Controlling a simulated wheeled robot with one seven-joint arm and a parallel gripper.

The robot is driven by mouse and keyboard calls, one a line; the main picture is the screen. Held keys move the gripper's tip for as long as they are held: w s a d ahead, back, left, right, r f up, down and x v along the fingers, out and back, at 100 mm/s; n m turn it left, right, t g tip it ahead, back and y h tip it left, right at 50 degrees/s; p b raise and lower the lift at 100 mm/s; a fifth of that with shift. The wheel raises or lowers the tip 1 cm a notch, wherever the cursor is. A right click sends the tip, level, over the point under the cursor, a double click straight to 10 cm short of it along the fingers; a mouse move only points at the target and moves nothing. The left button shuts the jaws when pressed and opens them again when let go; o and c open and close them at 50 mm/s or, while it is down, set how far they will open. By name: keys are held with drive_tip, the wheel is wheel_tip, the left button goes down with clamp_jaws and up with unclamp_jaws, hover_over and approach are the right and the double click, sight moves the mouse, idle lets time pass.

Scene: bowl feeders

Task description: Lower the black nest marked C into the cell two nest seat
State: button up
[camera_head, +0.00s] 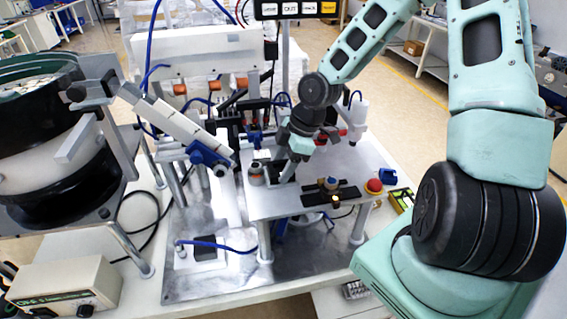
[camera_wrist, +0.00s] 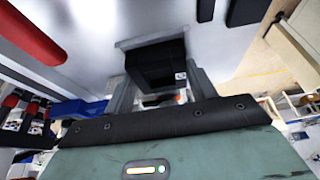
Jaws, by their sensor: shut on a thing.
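A black block-shaped nest (camera_wrist: 155,62) sits between the fingers of my gripper (camera_wrist: 158,82) in the wrist view. A small white label shows on its right side, but its letter is too small to read. My gripper is shut on the nest. A light grey raised edge (camera_wrist: 124,44), perhaps the nest seat, shows beside the nest; I cannot tell whether the nest is inside it or above it. In the head view my gripper (camera_head: 287,172) points down at the left part of the raised metal plate (camera_head: 285,207). The nest is mostly hidden there.
A round grey-and-orange fitting (camera_head: 256,174) stands just left of my gripper. A black strip (camera_head: 318,195) with a brass-coloured part and a red button (camera_head: 374,186) are to the right. A sloping feeder track (camera_head: 172,118) comes from the bowl feeder (camera_head: 45,130) at left.

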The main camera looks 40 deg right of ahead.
drive_tip(key=o, duration=1.2)
drive_tip(key=shift+v, duration=3.7)
drive_tip(key=shift+m+g+h, duration=0.3)
drive_tip(key=shift+g+h, duration=0.3)
drive_tip(key=shift+g, duration=0.3)
drive_tip(key=s+a, duration=0.1)
drive_tip(key=a, duration=0.1)
drive_tip(key=s+a+f, duration=0.1)
drive_tip(key=a, duration=0.1)
drive_tip(key=s+a+f+b, duration=0.1)
drive_tip(key=a, duration=0.1)
drive_tip(key=shift+s+a, duration=0.2)
drive_tip(key=shift+a, duration=0.1)
drive_tip(key=s+a+r+m+h+b, duration=0.2)
drive_tip(key=s+a+m+b, duration=0.3)
drive_tip(key=s+a, duration=0.9)
drive_tip(key=s, duration=0.3)
drive_tip(key=shift+a+r, duration=0.2)
drive_tip(key=shift+a, duration=0.15)
